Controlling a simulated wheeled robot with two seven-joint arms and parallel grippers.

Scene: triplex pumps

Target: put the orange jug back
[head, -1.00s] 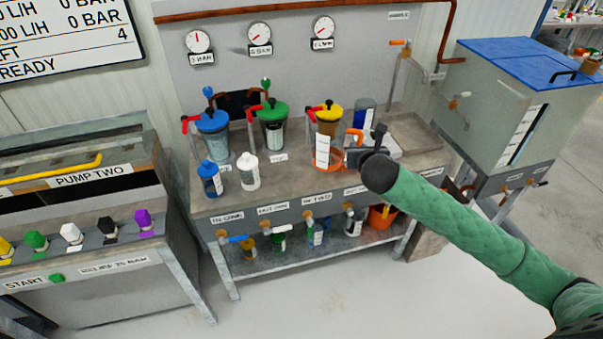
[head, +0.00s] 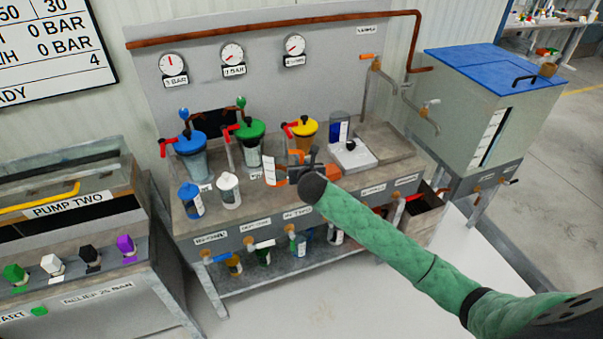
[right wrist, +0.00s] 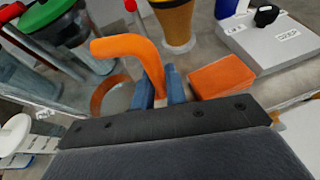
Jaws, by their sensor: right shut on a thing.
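The orange jug (head: 279,168) is clear-bodied with orange parts and a white label. It is in front of the bench vessels, between the green-lidded and yellow-lidded ones. My right gripper (head: 307,169) is at its right side, shut on its orange handle. In the right wrist view the handle (right wrist: 130,47) runs down between the blue fingers (right wrist: 161,88), and an orange ring of the jug shows to its left. An orange block-like piece (right wrist: 222,77) lies right of the fingers; I cannot tell whether it belongs to the jug. I cannot tell whether the jug touches the bench. My left gripper is out of view.
The blue-lidded (head: 188,145), green-lidded (head: 250,132) and yellow-lidded (head: 302,130) vessels stand along the bench (head: 240,222). A blue bottle (head: 191,200) and a white bottle (head: 229,190) stand at its front left. A scale (head: 354,155) and a bare tray are to the right.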

